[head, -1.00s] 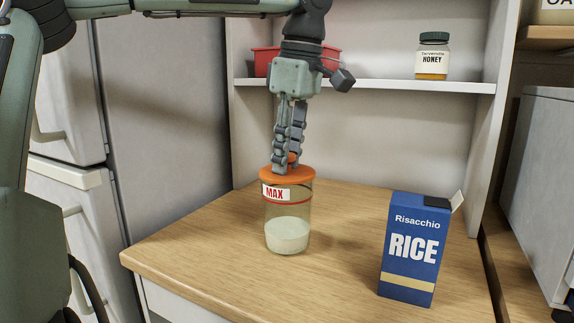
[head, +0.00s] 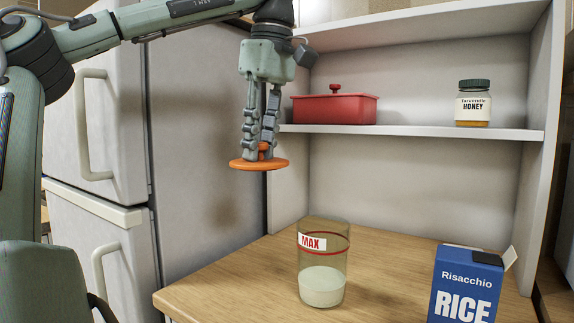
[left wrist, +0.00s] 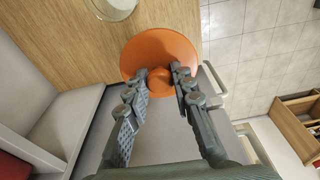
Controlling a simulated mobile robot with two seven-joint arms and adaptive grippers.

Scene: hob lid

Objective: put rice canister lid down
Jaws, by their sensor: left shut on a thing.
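The orange canister lid (head: 246,165) hangs level in the air, up and to the left of the canister in the head view. My left gripper (head: 260,148) points down and is shut on the lid's knob. In the left wrist view the lid (left wrist: 160,50) shows as an orange disc, with its knob between the fingertips (left wrist: 160,78). The glass rice canister (head: 322,270) stands upright and uncovered on the wooden counter (head: 240,270). It holds some white rice and has a MAX label and a red line. My right gripper is not in view.
A blue rice box (head: 466,285) stands on the counter right of the canister. A shelf (head: 410,132) behind holds a red lidded dish (head: 335,109) and a honey jar (head: 473,103). A grey fridge (head: 205,150) stands left. The counter left of the canister is clear.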

